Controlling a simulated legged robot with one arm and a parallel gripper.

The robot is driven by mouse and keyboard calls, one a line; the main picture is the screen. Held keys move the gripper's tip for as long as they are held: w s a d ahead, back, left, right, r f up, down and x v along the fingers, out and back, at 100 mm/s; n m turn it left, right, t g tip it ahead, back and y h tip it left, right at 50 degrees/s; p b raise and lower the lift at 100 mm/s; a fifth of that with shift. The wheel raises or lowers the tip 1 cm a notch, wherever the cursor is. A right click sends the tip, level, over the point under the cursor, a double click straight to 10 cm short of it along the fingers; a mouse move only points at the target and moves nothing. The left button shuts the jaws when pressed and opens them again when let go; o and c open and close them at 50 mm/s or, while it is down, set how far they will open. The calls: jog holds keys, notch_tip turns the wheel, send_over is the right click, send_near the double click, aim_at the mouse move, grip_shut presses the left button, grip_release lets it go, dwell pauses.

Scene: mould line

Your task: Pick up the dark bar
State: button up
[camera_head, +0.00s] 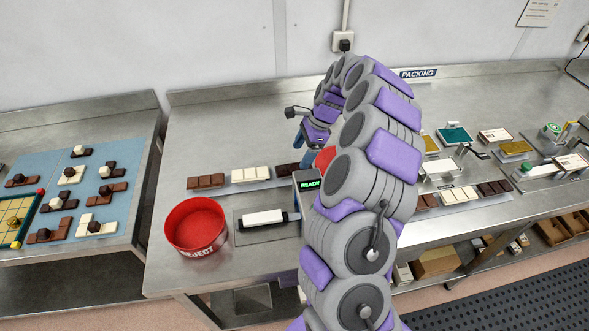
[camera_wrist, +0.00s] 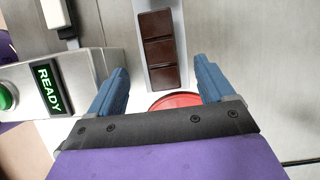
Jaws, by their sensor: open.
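The dark bar (camera_wrist: 160,48), a row of glossy dark brown segments, lies lengthwise on a pale strip in the wrist view. In the head view the dark bar (camera_head: 287,170) shows only partly, at the right end of the strip beside my arm. My gripper (camera_wrist: 162,72) is open and empty. Its two blue fingers stand to either side of the bar's near end in the picture, with gaps on both sides. Their height above the bar is hard to tell. In the head view my gripper (camera_head: 300,145) is above the bench near that strip end, partly hidden by my arm.
A milk-brown bar (camera_head: 206,181) and a white bar (camera_head: 251,174) share the strip. The box with the READY display (camera_head: 309,184) stands close, left in the wrist view. A red round thing (camera_wrist: 174,99) is below my gripper. The red REJECT bin (camera_head: 195,226) stands front left.

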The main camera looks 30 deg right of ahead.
aim_at(294, 167)
jog(key=b+x, duration=0.1)
jog(key=x, duration=0.4)
jog(key=shift+d+b, duration=0.1)
jog(key=shift+b, duration=0.25)
jog(key=shift+r, duration=0.1)
jog(key=c, duration=1.1)
jog(key=shift+c, duration=0.2)
jog(key=shift+r, duration=0.1)
